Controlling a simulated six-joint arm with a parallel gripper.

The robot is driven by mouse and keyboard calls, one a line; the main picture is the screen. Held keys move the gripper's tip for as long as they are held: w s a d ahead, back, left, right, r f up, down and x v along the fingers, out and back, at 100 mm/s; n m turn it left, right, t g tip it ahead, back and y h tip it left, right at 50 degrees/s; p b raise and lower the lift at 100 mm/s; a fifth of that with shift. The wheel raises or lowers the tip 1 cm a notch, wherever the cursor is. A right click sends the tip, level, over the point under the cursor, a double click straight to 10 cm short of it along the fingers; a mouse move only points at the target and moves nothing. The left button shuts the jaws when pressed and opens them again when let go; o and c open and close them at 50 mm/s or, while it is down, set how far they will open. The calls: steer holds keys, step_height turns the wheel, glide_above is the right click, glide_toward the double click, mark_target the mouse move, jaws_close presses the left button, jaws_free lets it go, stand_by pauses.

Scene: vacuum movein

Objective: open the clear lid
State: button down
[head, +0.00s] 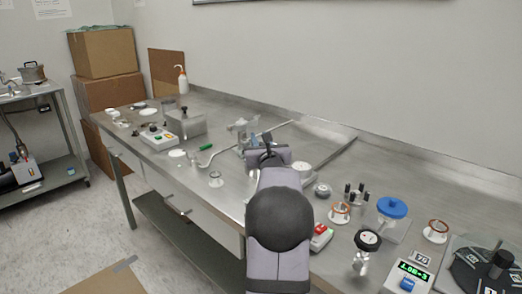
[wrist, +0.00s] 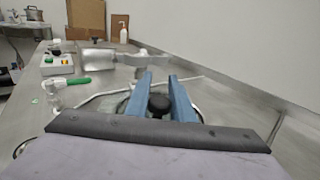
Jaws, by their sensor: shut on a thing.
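In the wrist view the two blue fingers of my gripper (wrist: 160,80) reach forward on either side of a black knob (wrist: 158,104). The knob sits over a round, see-through rim that looks like the clear lid (wrist: 122,106). My gripper is shut on the knob. The fingers and wrist hide much of the lid, and I cannot tell whether it is lifted or seated. In the head view my gripper (head: 260,140) is over the middle of the bench, and my arm hides most of what is under it.
A grey metal box (head: 186,123) and a control box with coloured buttons (head: 158,137) stand farther left on the steel bench (head: 225,185). Jars, a gauge (head: 368,240) and a blue-capped vessel (head: 392,208) crowd the right.

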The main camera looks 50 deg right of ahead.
steer(key=shift+w+a+r, duration=0.1)
steer(key=shift+a+r, duration=0.05)
steer(key=shift+a, duration=0.1)
steer(key=c, duration=1.6)
jaws_free()
steer(key=shift+s+a+b, duration=0.35)
steer(key=shift+s+b, duration=0.05)
steer(key=shift+s, duration=0.15)
steer(key=shift+b+v, duration=0.55)
steer(key=shift+v, duration=2.5)
steer(key=shift+w, duration=0.1)
